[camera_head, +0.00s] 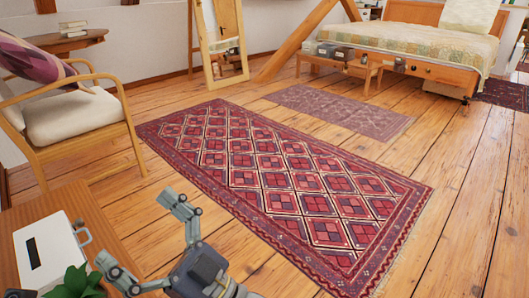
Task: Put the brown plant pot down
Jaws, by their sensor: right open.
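A green leafy plant (76,284) shows at the bottom left, over the near part of the wooden table. Its pot is not visible; it is below the picture's edge or hidden by the leaves, so I cannot tell its colour or what it rests on. My right gripper (147,236) is open and empty, with its fingers spread wide at the table's right side. Its lower finger is close to the leaves; I cannot tell if they touch. My left gripper is not in view.
The wooden table (92,212) bears a white box (46,254) with a dark panel and a side handle. A wooden armchair (70,118) stands behind it. A red patterned rug (285,180) lies on the plank floor. A bed (410,45) and mirror (222,40) stand farther back.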

